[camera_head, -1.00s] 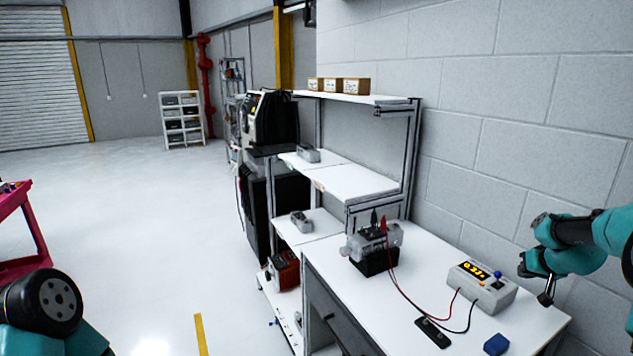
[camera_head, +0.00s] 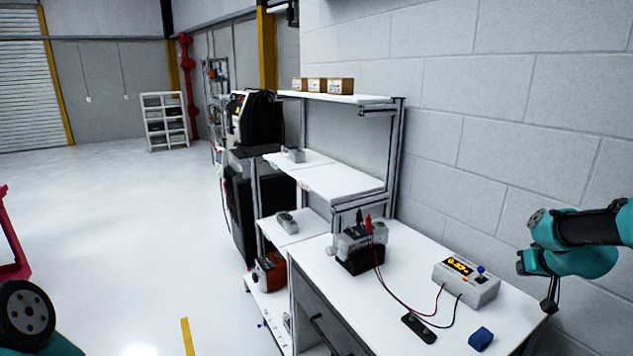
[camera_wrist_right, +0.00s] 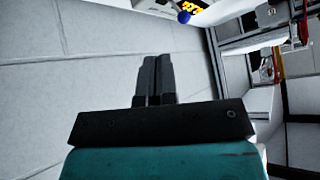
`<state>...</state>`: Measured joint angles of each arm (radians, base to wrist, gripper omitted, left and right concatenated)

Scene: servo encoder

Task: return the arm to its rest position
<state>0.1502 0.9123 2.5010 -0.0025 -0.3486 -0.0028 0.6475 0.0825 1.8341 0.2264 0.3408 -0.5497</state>
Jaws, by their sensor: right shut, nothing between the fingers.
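My right arm comes in from the right edge of the head view, teal and black. Its gripper (camera_head: 549,304) hangs pointing down beside the right end of the white bench (camera_head: 415,267), near the wall. In the right wrist view the two dark fingers (camera_wrist_right: 154,80) lie side by side, shut with nothing between them. Only part of my left arm shows at the lower left of the head view; its gripper is out of the picture.
On the bench stand a grey meter (camera_head: 466,282) with a lit display, a servo unit on a black block (camera_head: 361,260), a black plate (camera_head: 418,328) and a blue block (camera_head: 481,339). A block wall (camera_head: 500,150) rises behind. Shelves (camera_head: 342,183) stand left of the bench.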

